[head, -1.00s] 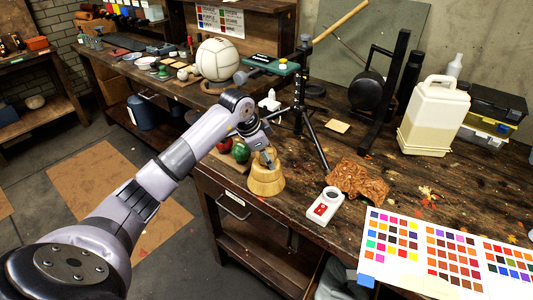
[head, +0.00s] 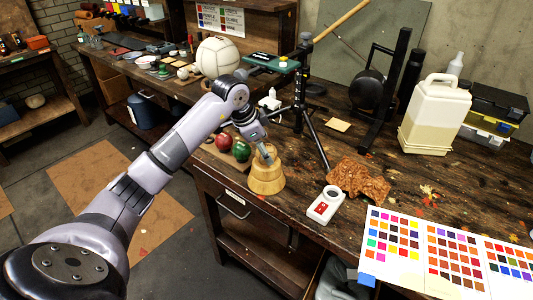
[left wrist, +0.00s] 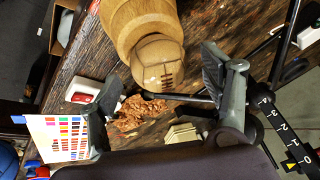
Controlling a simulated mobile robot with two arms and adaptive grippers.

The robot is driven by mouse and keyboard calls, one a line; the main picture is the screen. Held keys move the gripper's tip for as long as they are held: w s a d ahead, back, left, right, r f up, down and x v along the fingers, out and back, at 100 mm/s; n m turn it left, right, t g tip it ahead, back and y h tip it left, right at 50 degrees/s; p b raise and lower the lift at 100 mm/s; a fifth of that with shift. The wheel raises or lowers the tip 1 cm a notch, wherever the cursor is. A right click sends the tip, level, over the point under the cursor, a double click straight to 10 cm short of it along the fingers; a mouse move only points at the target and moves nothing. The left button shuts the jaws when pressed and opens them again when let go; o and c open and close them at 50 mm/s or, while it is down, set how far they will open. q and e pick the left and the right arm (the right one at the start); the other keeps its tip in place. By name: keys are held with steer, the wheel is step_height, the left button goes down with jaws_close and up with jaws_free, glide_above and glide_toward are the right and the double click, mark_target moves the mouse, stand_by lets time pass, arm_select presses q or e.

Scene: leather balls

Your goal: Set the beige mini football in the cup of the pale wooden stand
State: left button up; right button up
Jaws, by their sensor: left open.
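The pale wooden stand (head: 266,181) is upright near the table's front edge. In the left wrist view the stand (left wrist: 125,22) comes in from the top. The beige mini football (left wrist: 157,63), with dark stitching, rests at the stand's cup end; the cup's inside is hidden. In the head view my gripper mostly covers the ball. My left gripper (head: 264,150) is just above the stand's top. In the left wrist view this gripper (left wrist: 155,92) is open, one finger each side of the ball, with visible gaps. My right gripper is not in view.
Red (head: 224,142) and green (head: 241,150) balls lie left of the stand. A tripod (head: 305,110) stands behind it. A white device (head: 326,206), crumpled brown leather (head: 360,180) and colour charts (head: 440,250) lie to the right. A large white ball (head: 218,57) is farther back.

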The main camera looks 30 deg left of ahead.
arm_select(q)
steer(key=d+b+v, duration=0.1)
steer(key=v, duration=0.7)
steer(key=shift+s+a+r, duration=0.2)
steer(key=shift+a+r, duration=0.1)
steer(key=shift+a, duration=0.25)
